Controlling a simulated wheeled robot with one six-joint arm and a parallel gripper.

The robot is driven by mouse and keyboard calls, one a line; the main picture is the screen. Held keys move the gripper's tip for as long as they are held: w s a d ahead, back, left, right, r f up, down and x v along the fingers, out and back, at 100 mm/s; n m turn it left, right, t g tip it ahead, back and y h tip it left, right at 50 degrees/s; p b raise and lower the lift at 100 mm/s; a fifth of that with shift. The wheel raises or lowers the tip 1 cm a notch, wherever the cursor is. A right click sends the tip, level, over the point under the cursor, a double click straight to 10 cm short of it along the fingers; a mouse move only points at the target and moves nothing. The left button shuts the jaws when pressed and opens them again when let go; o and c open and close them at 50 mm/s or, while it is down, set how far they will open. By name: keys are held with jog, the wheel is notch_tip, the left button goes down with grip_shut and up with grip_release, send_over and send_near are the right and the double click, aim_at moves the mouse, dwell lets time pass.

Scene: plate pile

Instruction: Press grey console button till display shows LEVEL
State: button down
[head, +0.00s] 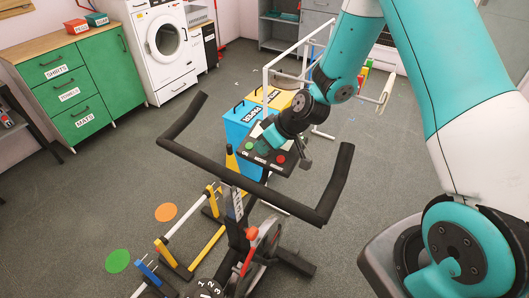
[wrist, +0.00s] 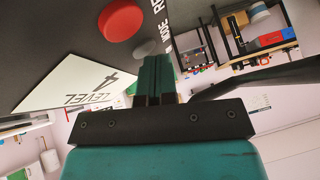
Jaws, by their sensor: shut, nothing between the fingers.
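The console (head: 261,163) is a dark panel on the exercise bike, below my arm's end in the head view. In the wrist view its white display (wrist: 78,83) reads LEVEL with a 4, upside down. The grey button (wrist: 146,50) lies just beyond my fingertips and is partly hidden by them, beside the word MODE. A red button (wrist: 122,19) is further off, also in the head view (head: 281,159). My gripper (wrist: 156,62) is shut and empty, its tips close at the grey button; I cannot tell whether they touch it.
The bike's black handlebar (head: 235,181) curves in front of the console and up on both sides. Blue and yellow bins (head: 238,127) stand behind it. Green drawers (head: 75,90) and a white washer (head: 166,45) stand at the back left.

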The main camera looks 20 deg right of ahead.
jog(key=shift+s+a+r+p, duration=0.15)
jog(key=shift+a+r+p, duration=0.1)
jog(key=shift+r+p, duration=0.35)
jog(key=shift+r, duration=0.15)
jog(key=shift+s+a+r+p, duration=0.25)
jog(key=shift+r+p, duration=0.2)
jog(key=shift+r, duration=0.3)
jog(key=shift+s+a+r+p, duration=0.1)
jog(key=shift+a+r+p, duration=0.1)
jog(key=shift+r+p, duration=0.45)
jog(key=shift+s+a+r+p, duration=0.2)
jog(key=shift+a+r+p, duration=0.1)
jog(key=shift+r, duration=0.6)
jog(key=s+a+r+g+b, duration=0.2)
jog(key=s+a+r, duration=0.3)
jog(key=s+r, duration=0.6)
jog(key=s+r+g, duration=0.1)
jog(key=s+r, duration=0.2)
jog(key=s, duration=0.4)
jog(key=s+r+g+h, duration=0.1)
jog(key=s+r, duration=0.3)
jog(key=s, duration=0.2)
jog(key=shift+s+d+g+h+b, duration=0.3)
jog(key=shift+s+d+b, duration=0.05)
jog(key=shift+d+b, duration=0.1)
